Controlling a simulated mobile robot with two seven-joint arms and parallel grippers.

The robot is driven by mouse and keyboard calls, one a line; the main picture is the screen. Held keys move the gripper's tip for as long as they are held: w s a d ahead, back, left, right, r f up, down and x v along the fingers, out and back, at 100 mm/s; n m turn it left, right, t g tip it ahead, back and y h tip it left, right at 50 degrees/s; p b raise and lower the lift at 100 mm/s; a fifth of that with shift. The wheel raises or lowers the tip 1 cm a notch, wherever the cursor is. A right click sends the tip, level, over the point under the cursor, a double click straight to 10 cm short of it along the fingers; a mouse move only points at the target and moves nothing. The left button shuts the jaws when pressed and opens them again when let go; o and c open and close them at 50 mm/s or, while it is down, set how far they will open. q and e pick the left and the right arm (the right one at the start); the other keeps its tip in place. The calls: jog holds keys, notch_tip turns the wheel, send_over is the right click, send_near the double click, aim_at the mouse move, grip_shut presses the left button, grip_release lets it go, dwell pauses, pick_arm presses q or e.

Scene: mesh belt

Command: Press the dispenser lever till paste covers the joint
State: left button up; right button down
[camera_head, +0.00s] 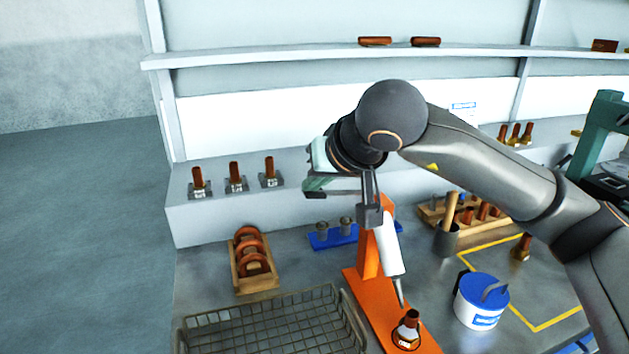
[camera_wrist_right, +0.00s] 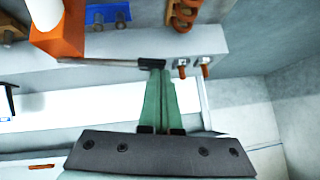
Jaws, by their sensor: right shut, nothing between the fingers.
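The paste dispenser has an orange stand (camera_head: 370,255), a white cartridge (camera_head: 390,246) and a thin nozzle pointing down. Its grey lever (camera_head: 340,192) sticks out to the left at the top; the lever also shows in the wrist view (camera_wrist_right: 105,62). The joint (camera_head: 408,328), a copper pipe piece in a fitting, stands on the orange base below the nozzle tip. I cannot make out paste on it. My right gripper (camera_head: 312,186) is shut and empty, its green fingertips (camera_wrist_right: 160,70) at the lever's free end; I cannot tell whether they touch. My left gripper is not in view.
A wire basket (camera_head: 275,325) stands at front left, with a wooden rack of copper rings (camera_head: 252,262) behind it. A blue-lidded tub (camera_head: 481,302) stands right of the dispenser. A blue holder (camera_head: 333,236) is behind it. Fittings with copper pipes (camera_head: 235,180) line the ledge.

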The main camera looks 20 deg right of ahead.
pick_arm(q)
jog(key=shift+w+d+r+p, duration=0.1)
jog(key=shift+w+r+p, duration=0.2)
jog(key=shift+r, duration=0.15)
pick_arm(e)
jog(key=w+r+v, duration=0.1)
jog(key=v, duration=1.1)
jog(key=shift+w+r, duration=0.15)
jog(key=shift+r, duration=0.5)
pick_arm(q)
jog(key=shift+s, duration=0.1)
pick_arm(e)
jog(key=shift+w, duration=0.15)
